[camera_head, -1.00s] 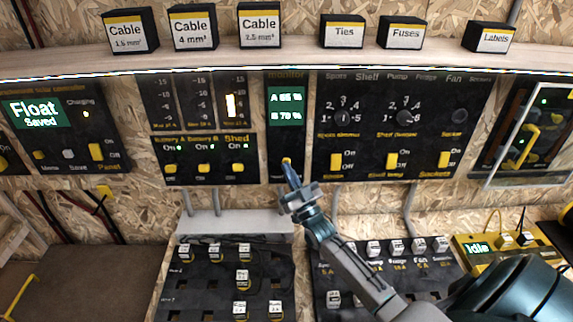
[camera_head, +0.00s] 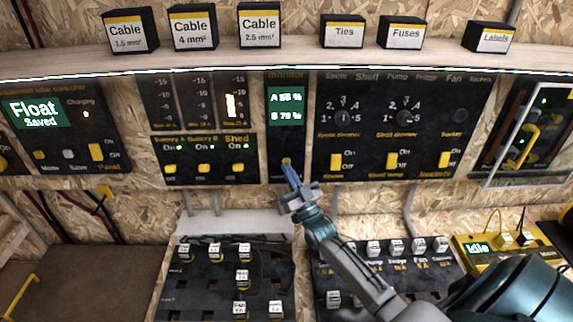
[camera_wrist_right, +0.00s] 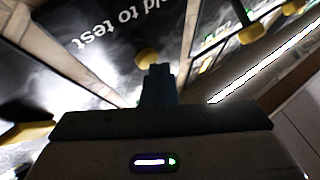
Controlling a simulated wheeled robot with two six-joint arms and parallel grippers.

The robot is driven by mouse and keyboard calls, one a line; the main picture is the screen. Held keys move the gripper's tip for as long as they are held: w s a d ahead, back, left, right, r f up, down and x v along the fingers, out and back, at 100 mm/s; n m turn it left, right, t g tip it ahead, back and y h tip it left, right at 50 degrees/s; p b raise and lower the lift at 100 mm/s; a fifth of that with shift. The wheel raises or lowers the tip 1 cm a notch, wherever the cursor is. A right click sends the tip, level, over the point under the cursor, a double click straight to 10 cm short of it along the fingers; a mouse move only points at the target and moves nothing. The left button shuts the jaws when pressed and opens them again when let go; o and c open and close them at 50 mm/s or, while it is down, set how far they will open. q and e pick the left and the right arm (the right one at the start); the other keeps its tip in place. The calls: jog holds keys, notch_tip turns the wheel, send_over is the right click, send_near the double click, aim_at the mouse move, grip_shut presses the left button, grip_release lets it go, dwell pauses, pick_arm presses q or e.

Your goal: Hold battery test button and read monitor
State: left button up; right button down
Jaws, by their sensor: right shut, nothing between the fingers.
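The monitor (camera_head: 286,117) is a narrow black panel in the middle of the wall in the head view. Its lit green screen (camera_head: 286,108) shows an A line in the fifties and a B line near 70 %; the exact digits are blurred. The yellow test button (camera_head: 286,160) sits at the panel's lower end. My right gripper (camera_head: 290,172) is shut and empty, its blue fingertips at the button. In the right wrist view the button (camera_wrist_right: 146,57) is just beyond the fingertips (camera_wrist_right: 158,72), under lettering ending "ld to test". Contact cannot be told. My left gripper is not in view.
Battery switches (camera_head: 204,160) flank the monitor on the left, and a dial panel (camera_head: 388,125) on the right. A shelf (camera_head: 300,60) with labelled boxes runs above. Fuse boards (camera_head: 222,282) stand below. A yellow device reading "Idle" (camera_head: 478,248) is at lower right.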

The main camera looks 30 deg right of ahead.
jog(key=shift+s+a+p, duration=0.4)
jog(key=shift+s+p, duration=0.05)
jog(key=shift+s, duration=0.3)
jog(key=s+a, duration=0.1)
jog(key=s+p, duration=0.1)
jog(key=s+a+p, duration=0.1)
jog(key=s, duration=0.1)
jog(key=shift+s+a, duration=0.1)
jog(key=shift+a, duration=0.2)
jog(key=shift+f, duration=0.1)
dwell(0.5)
